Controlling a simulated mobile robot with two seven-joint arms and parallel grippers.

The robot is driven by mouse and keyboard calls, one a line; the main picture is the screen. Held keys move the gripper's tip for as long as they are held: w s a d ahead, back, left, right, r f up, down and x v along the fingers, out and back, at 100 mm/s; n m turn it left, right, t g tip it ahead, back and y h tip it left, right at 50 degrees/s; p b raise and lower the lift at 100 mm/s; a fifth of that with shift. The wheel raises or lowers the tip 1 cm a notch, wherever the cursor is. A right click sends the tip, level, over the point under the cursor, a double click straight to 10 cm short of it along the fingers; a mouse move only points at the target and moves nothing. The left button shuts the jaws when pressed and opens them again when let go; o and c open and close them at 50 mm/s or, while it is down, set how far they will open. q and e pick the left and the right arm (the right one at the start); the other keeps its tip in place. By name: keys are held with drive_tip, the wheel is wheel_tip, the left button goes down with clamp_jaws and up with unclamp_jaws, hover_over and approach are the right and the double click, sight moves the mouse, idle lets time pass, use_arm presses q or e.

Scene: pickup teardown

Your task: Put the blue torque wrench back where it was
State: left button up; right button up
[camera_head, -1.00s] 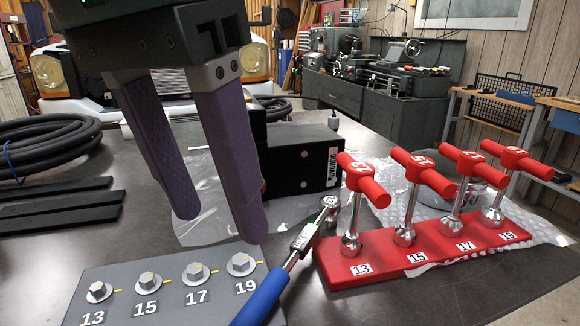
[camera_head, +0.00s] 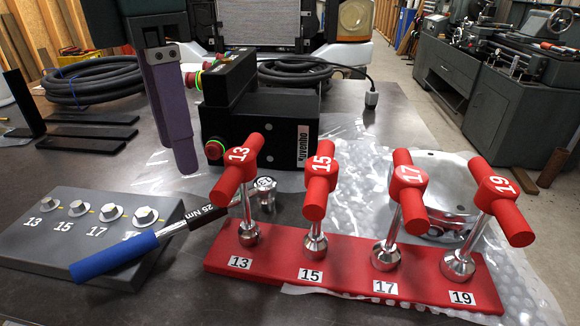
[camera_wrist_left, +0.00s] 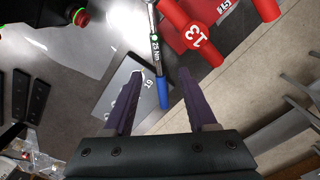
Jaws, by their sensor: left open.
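The torque wrench has a blue handle (camera_head: 115,257), a dark shaft marked 25 Nm and a chrome head (camera_head: 264,190). It lies slanting between the grey bolt block (camera_head: 60,206) and the red socket rack (camera_head: 345,262). Its handle crosses the block's right corner; I cannot tell whether they touch. My left gripper (camera_head: 178,160) is open and empty, above the table behind the block. In the left wrist view, the wrench's blue handle (camera_wrist_left: 162,92) appears between the open left fingers (camera_wrist_left: 160,76), beyond them and not held. My right gripper is not in view.
The red rack carries red T-handles numbered 13, 15, 17 and 19. A black box (camera_head: 258,125) stands behind it. Bubble wrap (camera_head: 520,275) and a round metal part (camera_head: 435,195) lie right. Black bars (camera_head: 95,131) and a coiled hose (camera_head: 92,82) lie back left.

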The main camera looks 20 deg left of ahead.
use_arm(q)
hover_over(193, 215)
wheel_tip(193, 215, down, 4)
drive_tip(key=shift+s+f, duration=0.15)
drive_tip(key=shift+f+p, duration=0.35)
drive_tip(key=shift+f, duration=2.45)
clamp_jaws()
drive_tip(key=shift+w+r, duration=0.1)
drive_tip(key=shift+w, duration=0.1)
